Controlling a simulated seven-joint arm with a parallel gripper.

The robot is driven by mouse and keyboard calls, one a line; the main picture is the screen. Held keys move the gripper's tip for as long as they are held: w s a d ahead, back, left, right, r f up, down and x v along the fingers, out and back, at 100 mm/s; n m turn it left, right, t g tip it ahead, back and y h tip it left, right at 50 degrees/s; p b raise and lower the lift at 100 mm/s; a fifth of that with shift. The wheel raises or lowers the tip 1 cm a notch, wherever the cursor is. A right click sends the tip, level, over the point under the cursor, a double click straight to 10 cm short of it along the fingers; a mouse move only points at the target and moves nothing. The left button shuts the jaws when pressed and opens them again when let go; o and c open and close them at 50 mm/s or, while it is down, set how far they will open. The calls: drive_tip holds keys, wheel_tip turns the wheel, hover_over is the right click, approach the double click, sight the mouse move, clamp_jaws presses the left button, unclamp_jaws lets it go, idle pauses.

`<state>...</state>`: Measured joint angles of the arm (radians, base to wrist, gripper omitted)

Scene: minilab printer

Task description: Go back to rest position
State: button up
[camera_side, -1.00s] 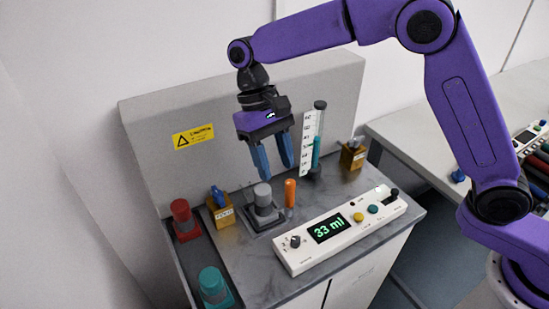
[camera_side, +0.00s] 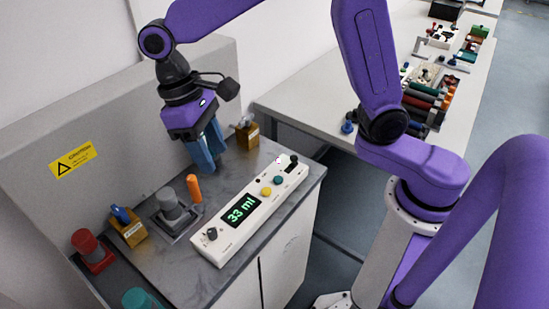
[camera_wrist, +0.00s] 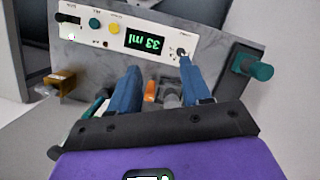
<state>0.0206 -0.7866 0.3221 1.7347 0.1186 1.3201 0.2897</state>
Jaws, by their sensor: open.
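My purple gripper (camera_side: 207,160) with blue fingers hangs over the grey counter in the side view, pointing down. It is empty and its fingers are apart. In the wrist view the two blue fingers (camera_wrist: 160,70) are spread, with an orange stick (camera_wrist: 150,92) and a grey knob (camera_wrist: 171,97) visible between them, beyond the tips. In the side view the orange stick (camera_side: 194,189) and the grey knob piece (camera_side: 170,203) stand on the counter left of and below the fingers.
A white control panel (camera_side: 241,210) reading 33 ml lies along the counter's front. A red knob (camera_side: 88,245), a teal knob (camera_side: 138,299) and two yellow blocks (camera_side: 130,232) (camera_side: 247,135) stand around it. A bench (camera_side: 320,90) with several items is behind right.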

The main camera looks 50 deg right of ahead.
drive_tip(key=s+d+f+n+t+y, duration=0.1)
drive_tip(key=s+d+n, duration=0.6)
drive_tip(key=s+d, duration=1.1)
drive_tip(key=shift+s+d+f+n+t, duration=0.25)
drive_tip(key=shift+f+t, duration=0.4)
drive_tip(key=shift+t, duration=0.35)
